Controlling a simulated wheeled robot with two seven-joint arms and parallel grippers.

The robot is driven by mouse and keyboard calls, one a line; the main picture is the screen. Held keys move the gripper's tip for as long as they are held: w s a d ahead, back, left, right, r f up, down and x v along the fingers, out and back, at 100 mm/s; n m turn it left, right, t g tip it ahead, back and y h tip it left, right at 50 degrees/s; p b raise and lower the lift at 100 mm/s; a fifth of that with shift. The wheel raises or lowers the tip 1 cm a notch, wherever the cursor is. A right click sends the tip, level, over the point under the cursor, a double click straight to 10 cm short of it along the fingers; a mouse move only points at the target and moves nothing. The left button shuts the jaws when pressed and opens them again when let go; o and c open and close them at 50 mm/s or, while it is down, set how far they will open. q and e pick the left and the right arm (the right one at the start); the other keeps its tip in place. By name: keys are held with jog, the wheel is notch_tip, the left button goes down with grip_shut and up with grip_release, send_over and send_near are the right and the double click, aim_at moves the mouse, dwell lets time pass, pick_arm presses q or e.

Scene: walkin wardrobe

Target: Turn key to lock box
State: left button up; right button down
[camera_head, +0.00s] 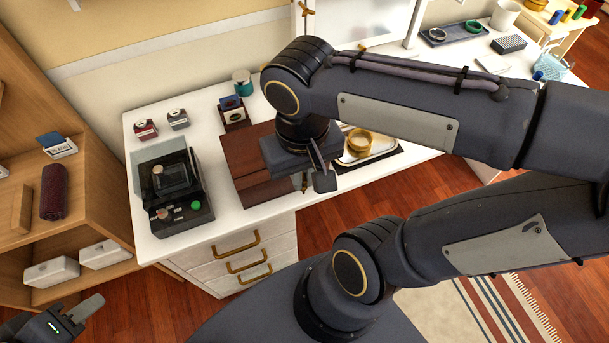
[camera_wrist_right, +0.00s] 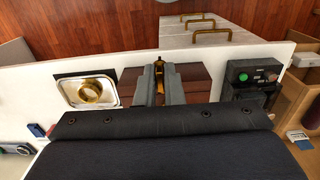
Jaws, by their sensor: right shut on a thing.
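The reddish-brown wooden box (camera_head: 243,160) stands on the white counter, its right part hidden behind my right gripper (camera_head: 318,178). The box also shows in the right wrist view (camera_wrist_right: 193,82), under and around the gripper's fingers. My right gripper is at the front side of the box, shut on a brass key (camera_wrist_right: 158,76) that shows between its fingers. A small bit of brass shows beside the gripper in the head view. I cannot tell how far the key is turned. My left gripper (camera_head: 84,310) is at the bottom left corner, away from the counter, partly cut off; its opening is unclear.
A black case with a green button (camera_head: 178,205) stands left of the box. A tray with a gold ring-shaped item (camera_head: 358,143) lies right of it. Small boxes (camera_head: 146,129) stand behind. Brass drawer handles (camera_head: 238,243) project from the counter front. A wooden shelf (camera_head: 100,212) is at left.

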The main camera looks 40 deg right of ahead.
jog(key=w+d, duration=0.3)
jog(key=w, duration=0.9)
jog(key=shift+p, duration=0.45)
dwell(2.5)
jog(key=shift+w, duration=0.15)
jog(key=shift+f, duration=0.3)
jog(key=shift+f+b, duration=3.85)
jog(key=shift+f, duration=0.8)
